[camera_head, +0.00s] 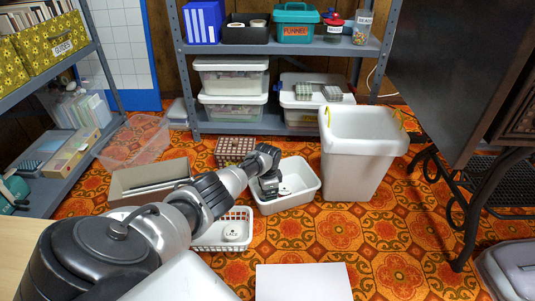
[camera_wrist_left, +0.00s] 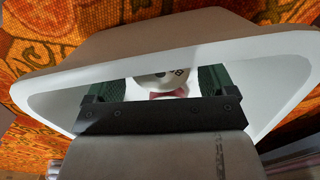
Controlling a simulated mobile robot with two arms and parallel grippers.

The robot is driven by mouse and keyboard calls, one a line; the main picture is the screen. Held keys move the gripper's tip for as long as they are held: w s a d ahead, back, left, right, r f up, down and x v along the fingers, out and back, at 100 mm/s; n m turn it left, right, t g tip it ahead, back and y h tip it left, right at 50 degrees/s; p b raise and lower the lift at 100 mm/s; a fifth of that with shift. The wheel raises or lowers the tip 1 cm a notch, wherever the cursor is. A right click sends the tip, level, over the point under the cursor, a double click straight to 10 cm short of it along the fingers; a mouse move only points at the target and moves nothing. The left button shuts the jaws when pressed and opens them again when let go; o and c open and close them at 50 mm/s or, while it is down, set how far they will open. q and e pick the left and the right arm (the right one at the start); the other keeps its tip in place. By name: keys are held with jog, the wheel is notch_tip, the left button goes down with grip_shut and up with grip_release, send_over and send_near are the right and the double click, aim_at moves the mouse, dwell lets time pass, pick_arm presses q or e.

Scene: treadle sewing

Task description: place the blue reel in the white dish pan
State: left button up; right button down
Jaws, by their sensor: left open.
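The white dish pan (camera_head: 300,203) stands on the patterned floor at the centre. My left gripper (camera_head: 270,190) reaches down inside it. The pan's rim and walls also fill much of the left wrist view (camera_wrist_left: 60,90). There a white round reel (camera_wrist_left: 158,80) with partly hidden dark lettering, seemingly starting with B, lies in the pan between my open fingers. A reddish-pink patch shows at its near side. The gripper body hides part of it, and I cannot see any blue on it. My right gripper is not in view.
A white slotted basket (camera_head: 208,243) holding a reel marked LACE (camera_head: 233,231) stands in front of the pan. A tall white bin (camera_head: 355,160) is close on the right. A brown open box (camera_head: 140,180) and a checked box (camera_head: 233,150) stand nearby.

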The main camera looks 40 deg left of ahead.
pick_arm(q)
notch_tip(320, 180, up, 12)
jog(key=p, duration=0.8)
jog(key=shift+f, duration=0.2)
